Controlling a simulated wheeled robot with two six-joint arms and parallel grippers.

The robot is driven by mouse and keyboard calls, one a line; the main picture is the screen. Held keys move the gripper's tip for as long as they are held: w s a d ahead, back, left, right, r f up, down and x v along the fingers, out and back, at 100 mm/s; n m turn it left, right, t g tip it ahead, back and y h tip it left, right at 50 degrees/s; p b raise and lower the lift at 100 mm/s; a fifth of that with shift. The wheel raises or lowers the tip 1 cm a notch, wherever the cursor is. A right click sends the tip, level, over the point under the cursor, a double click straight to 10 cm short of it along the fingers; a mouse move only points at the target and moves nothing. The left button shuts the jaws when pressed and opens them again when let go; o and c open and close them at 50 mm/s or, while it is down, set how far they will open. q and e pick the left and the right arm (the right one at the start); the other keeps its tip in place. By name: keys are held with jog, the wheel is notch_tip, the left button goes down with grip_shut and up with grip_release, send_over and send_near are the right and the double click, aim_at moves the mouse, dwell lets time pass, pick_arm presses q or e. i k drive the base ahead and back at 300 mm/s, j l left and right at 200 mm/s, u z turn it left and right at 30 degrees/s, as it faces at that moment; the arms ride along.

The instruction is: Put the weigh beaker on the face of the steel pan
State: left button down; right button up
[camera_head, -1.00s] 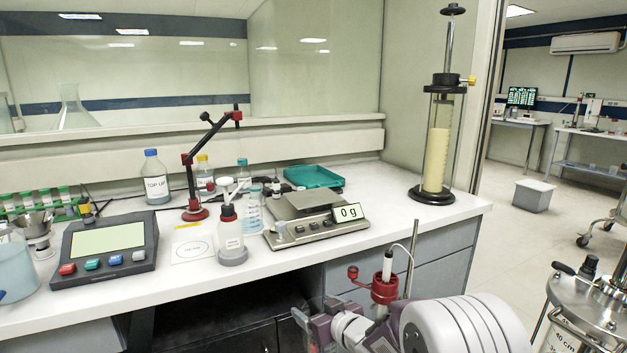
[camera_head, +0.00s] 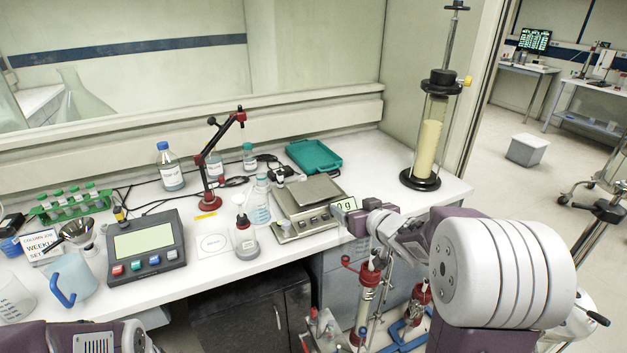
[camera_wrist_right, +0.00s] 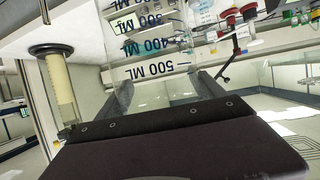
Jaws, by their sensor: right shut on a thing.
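The weigh beaker (camera_wrist_right: 155,50) is clear, with dark "500 ML", "400 ML" and "300 ML" marks. In the right wrist view it sits between the fingers of my right gripper (camera_wrist_right: 167,90), which is shut on it. In the head view my right gripper (camera_head: 362,222) is at the bench's front edge, just right of the balance; the clear beaker barely shows there. The steel pan (camera_head: 312,190) is the flat, bare square plate on top of the balance (camera_head: 290,227). The gripper is apart from the pan, to its right and nearer me. My left gripper's fingers are out of view.
A tall packed column (camera_head: 428,140) stands to the right. A jointed red-and-black stand (camera_head: 212,165) rises behind the bottles.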

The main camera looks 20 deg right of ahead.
aim_at(314, 189)
jog(key=i, duration=1)
